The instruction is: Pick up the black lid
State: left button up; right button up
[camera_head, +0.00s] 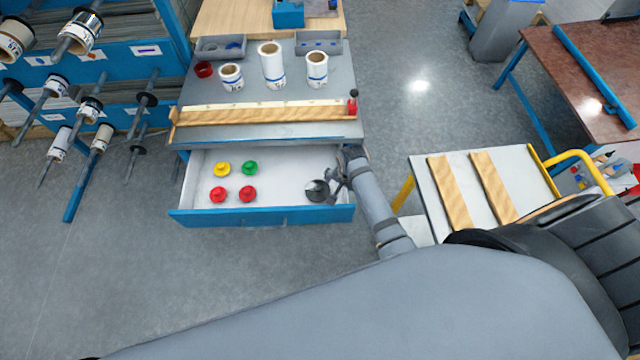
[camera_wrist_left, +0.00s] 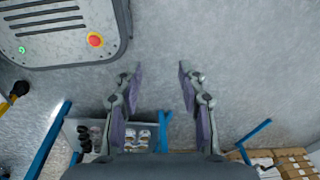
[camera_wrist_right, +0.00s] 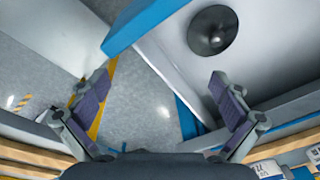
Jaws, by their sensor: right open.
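The black lid (camera_head: 317,189) lies in the right part of the open white drawer (camera_head: 280,173). It is round and dark with a knob in the middle, and it also shows near the top of the right wrist view (camera_wrist_right: 212,30). My right gripper (camera_head: 337,185) is at the drawer's right end, just right of the lid. In the right wrist view the right gripper (camera_wrist_right: 160,88) is open and empty, with the lid beyond its right finger, outside the jaws. My left gripper (camera_wrist_left: 160,72) is open and empty over the floor, and I do not see it in the head view.
Two red lids, a yellow lid (camera_head: 222,169) and a green lid (camera_head: 250,168) lie in the drawer's left half. The tabletop (camera_head: 330,127) above holds three white rolls and a wooden bar. A cart (camera_head: 445,190) with wooden planks stands to the right.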

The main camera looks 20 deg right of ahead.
jog(key=w+a+m, duration=0.3)
jog(key=w, duration=0.1)
jog(key=m+g, duration=0.2)
jog(key=m, duration=0.2)
send_over(317, 187)
jog(key=shift+y, duration=0.3)
notch_tip(317, 187, down, 6)
jog(key=b, duration=0.5)
jog(key=shift+s+a+r, duration=0.1)
jog(key=shift+r, duration=0.1)
pick_arm(q)
jog(key=f, duration=0.1)
jog(key=w+f, duration=0.1)
jog(key=f, duration=0.3)
jog(key=shift+w+d, duration=0.15)
jog(key=shift+w, duration=0.25)
